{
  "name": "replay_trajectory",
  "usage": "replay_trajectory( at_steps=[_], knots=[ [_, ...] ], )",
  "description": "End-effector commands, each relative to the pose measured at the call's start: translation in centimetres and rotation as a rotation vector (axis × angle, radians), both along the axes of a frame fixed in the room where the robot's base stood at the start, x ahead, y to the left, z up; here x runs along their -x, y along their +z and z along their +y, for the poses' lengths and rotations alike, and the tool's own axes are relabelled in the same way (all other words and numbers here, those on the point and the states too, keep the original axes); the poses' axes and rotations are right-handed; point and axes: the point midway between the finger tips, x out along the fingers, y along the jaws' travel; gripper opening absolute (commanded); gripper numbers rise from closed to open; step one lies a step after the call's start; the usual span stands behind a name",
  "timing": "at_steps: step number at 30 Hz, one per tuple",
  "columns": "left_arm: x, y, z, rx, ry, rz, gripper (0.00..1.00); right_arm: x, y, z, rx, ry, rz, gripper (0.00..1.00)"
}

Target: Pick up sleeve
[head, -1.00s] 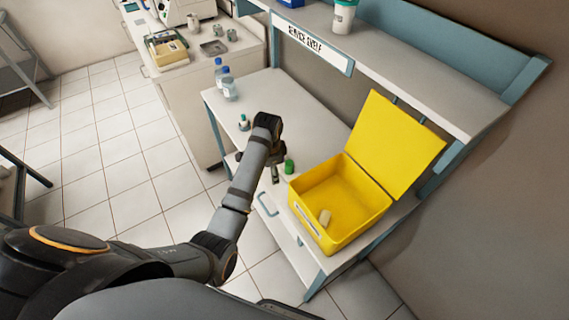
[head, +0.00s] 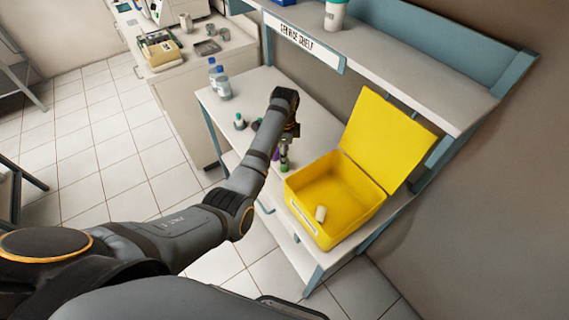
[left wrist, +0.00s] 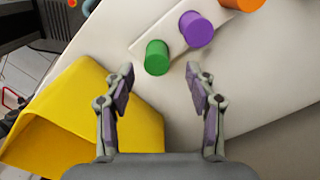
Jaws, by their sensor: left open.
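I cannot tell for sure which thing is the sleeve. In the left wrist view a green-topped cylinder (left wrist: 157,58), a purple one (left wrist: 197,30) and an orange one (left wrist: 242,4) stand in a row on a pale strip (left wrist: 168,30). My left gripper (left wrist: 160,78) is open and empty, pointing down at the table. The green cylinder is just ahead of the gap between its fingers. In the head view the wrist partly hides the row. My right gripper is out of view.
The yellow box's wall (left wrist: 130,128) is close to the left finger in the wrist view. Two bottles (head: 221,87) and a small green-capped bottle (head: 239,122) stand on the table (head: 262,88). A shelf (head: 400,78) overhangs the back.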

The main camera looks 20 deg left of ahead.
Motion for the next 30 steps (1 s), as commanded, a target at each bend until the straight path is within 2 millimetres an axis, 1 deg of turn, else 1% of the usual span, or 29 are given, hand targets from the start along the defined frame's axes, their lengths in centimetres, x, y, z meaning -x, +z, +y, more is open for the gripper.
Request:
replay_trajectory(
  at_steps=[2,6,9,12,17,18,19,26,30],
  knots=[
    [0.1,-0.5,0.0,-0.001,0.000,0.002,0.56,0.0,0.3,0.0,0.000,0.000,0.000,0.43],
    [0.5,-2.8,0.0,0.000,0.001,0.004,0.56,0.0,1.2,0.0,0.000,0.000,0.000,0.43],
    [0.4,-4.4,0.0,-0.001,0.001,0.002,0.56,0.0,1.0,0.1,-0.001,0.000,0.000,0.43],
    [0.4,-5.1,0.0,0.000,0.002,0.000,0.56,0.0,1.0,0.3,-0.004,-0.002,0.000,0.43],
    [0.4,-5.2,0.0,0.000,0.001,-0.001,0.56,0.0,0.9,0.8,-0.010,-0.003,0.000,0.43],
    [0.4,-5.2,0.0,0.000,0.001,-0.001,0.55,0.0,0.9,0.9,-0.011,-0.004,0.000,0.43],
    [0.4,-5.2,0.0,0.000,0.001,-0.001,0.51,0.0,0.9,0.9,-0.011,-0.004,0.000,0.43],
    [0.4,-5.1,0.0,0.000,0.001,-0.001,0.19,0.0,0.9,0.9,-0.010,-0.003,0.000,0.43],
    [0.4,-5.1,0.0,0.000,0.001,-0.001,0.19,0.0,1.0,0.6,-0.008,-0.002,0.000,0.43]
  ],
)
